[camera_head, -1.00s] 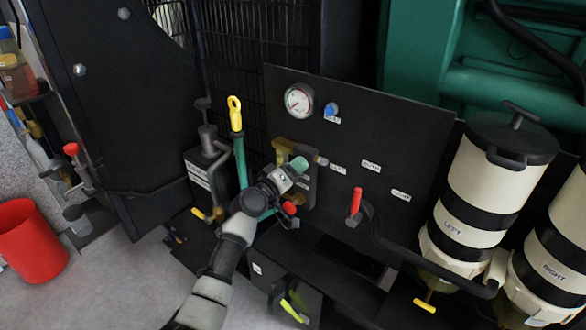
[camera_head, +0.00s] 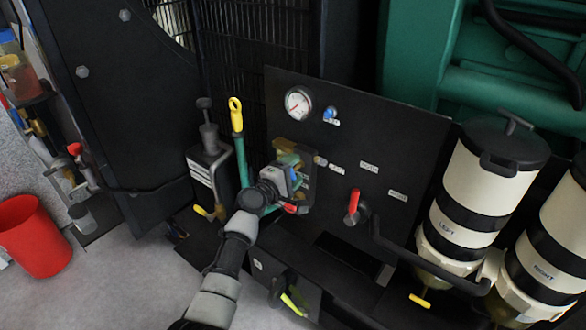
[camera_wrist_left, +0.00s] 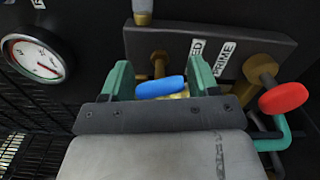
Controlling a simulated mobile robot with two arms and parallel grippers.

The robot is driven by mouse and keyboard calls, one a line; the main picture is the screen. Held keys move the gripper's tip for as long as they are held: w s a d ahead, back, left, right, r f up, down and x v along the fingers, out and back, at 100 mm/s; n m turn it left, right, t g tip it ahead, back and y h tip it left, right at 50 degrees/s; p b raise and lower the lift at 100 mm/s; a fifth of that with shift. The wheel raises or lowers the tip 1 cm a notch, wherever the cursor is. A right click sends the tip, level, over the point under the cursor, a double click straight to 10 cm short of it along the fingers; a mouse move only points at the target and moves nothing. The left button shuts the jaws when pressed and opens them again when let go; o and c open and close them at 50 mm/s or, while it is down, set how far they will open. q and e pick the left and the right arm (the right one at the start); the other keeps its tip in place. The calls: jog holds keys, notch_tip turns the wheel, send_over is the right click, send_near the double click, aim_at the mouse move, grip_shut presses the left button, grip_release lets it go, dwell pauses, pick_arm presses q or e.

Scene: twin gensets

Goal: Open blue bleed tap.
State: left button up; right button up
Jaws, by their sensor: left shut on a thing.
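The blue bleed tap (camera_wrist_left: 160,87) shows in the left wrist view as a short blue handle on a brass fitting. It lies crosswise between the green fingers of my left gripper (camera_wrist_left: 160,82), which is shut on it. The label beside it is partly cut off and reads "ED". In the head view my left gripper (camera_head: 290,172) is at the brass valve block, low on the left of the black panel (camera_head: 380,130). Its body hides most of the tap there. My right gripper is not in view.
A red tap (camera_wrist_left: 283,97) sits close by, near the "PRIME" label (camera_wrist_left: 224,57). A pressure gauge (camera_head: 299,103), a small blue knob (camera_head: 331,114) and a red lever (camera_head: 354,203) are on the panel. A yellow-topped dipstick (camera_head: 236,115) stands just left of my gripper.

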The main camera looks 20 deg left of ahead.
pick_arm(q)
jog(key=shift+n, duration=0.5)
jog(key=o, duration=0.8)
jog(key=shift+s+a, duration=0.1)
jog(key=shift+s, duration=0.05)
jog(key=v, duration=1)
jog(key=shift+s+p, duration=0.25)
jog(key=shift+p, duration=0.15)
